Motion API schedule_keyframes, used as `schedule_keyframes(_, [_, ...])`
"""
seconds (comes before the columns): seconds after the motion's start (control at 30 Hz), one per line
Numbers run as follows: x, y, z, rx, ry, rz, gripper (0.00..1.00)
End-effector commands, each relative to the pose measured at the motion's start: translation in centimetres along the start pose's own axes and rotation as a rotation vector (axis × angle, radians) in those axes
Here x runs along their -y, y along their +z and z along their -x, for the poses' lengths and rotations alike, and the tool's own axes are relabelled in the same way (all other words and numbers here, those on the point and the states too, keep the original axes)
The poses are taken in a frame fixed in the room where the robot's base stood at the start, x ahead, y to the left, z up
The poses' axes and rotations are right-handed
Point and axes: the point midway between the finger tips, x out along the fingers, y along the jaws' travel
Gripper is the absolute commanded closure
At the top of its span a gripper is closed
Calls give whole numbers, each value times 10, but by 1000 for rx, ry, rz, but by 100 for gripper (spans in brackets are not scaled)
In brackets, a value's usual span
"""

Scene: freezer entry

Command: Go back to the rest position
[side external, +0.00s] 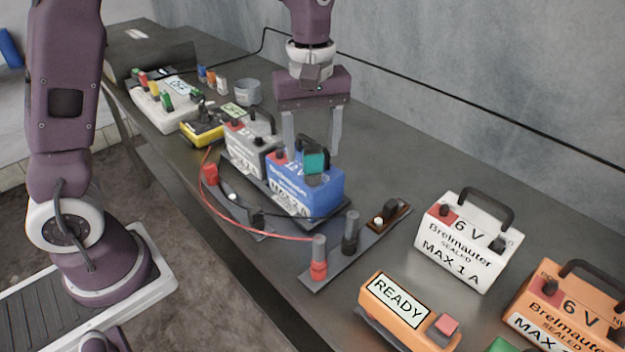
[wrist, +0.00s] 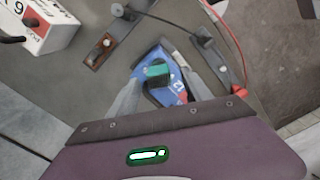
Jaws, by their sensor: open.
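My gripper (side external: 312,148) is open and points down above the blue 12 V battery (side external: 292,190). Nothing is held between its fingers. In the wrist view, the fingers show on either side of the blue battery (wrist: 172,92) and a teal-green clip or cap (wrist: 158,70) on it. The teal piece (side external: 315,161) sits on the battery's right terminal in the side view. How far the fingertips are from the battery and teal piece is hard to tell.
A grey battery (side external: 250,150) stands beside the blue one on a dark tray. A terminal strip (side external: 335,258) with a red wire lies in front. White (side external: 465,245) and orange (side external: 560,305) 6 V batteries and a READY box (side external: 400,300) stand right. Switch boxes are at left.

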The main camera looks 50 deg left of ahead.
Motion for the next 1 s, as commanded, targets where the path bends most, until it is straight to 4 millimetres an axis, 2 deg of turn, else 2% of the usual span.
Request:
schedule_keyframes(0.13, [4, 1, 20, -3, 12, -19, 42])
schedule_keyframes(0.23, [24, 9, 44, -15, 68, -123, 42])
schedule_keyframes(0.33, [68, 29, 78, -70, 165, -340, 42])
schedule_keyframes(0.43, [117, 54, 95, -174, 237, -589, 42])
schedule_keyframes(0.5, [146, 68, 96, -259, 262, -744, 42])
schedule_keyframes(0.63, [182, 85, 87, -389, 264, -946, 42])
schedule_keyframes(0.77, [194, 91, 80, -442, 254, -1027, 42])
schedule_keyframes(1.0, [194, 91, 79, -444, 252, -1035, 42])
